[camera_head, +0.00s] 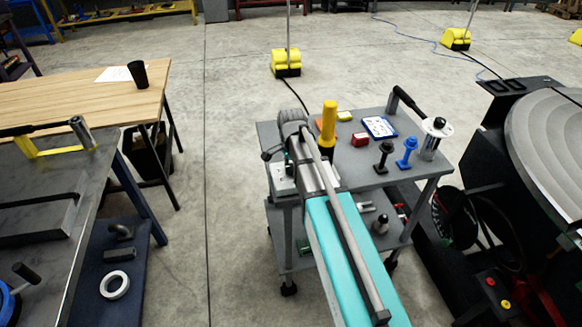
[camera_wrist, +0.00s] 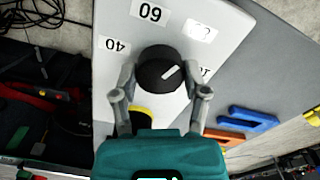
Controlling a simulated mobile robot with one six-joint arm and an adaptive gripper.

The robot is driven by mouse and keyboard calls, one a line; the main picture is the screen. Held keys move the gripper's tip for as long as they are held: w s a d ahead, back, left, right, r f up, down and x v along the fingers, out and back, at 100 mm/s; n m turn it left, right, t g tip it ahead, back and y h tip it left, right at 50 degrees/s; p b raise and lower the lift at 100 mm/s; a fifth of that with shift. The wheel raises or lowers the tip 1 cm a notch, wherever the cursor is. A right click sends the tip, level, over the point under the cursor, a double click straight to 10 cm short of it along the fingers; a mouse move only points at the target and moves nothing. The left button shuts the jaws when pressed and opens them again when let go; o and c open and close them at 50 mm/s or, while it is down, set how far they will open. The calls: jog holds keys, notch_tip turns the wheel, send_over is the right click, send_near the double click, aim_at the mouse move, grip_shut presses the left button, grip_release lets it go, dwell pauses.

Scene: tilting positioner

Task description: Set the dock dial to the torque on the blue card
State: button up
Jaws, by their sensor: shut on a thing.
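The dial (camera_wrist: 158,68) is a black round knob with a white pointer line, on a pale dock panel (camera_wrist: 128,75). My gripper (camera_wrist: 161,84) has one finger on each side of the knob and is shut on it. The pointer aims up and right in the wrist view. Labels 40 and 60 show left of and above the knob. An upper right label is washed out, and a right one is partly hidden. In the head view, a blue-edged card (camera_head: 380,127) lies on the cart top; its writing is too small to read. My arm hides the dial there.
A large round positioner table (camera_head: 548,150) is at right. Floor left of the cart is clear.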

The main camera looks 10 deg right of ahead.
jog(key=shift+m, duration=0.6)
jog(key=o, duration=1.1)
jog(key=shift+o, duration=0.2)
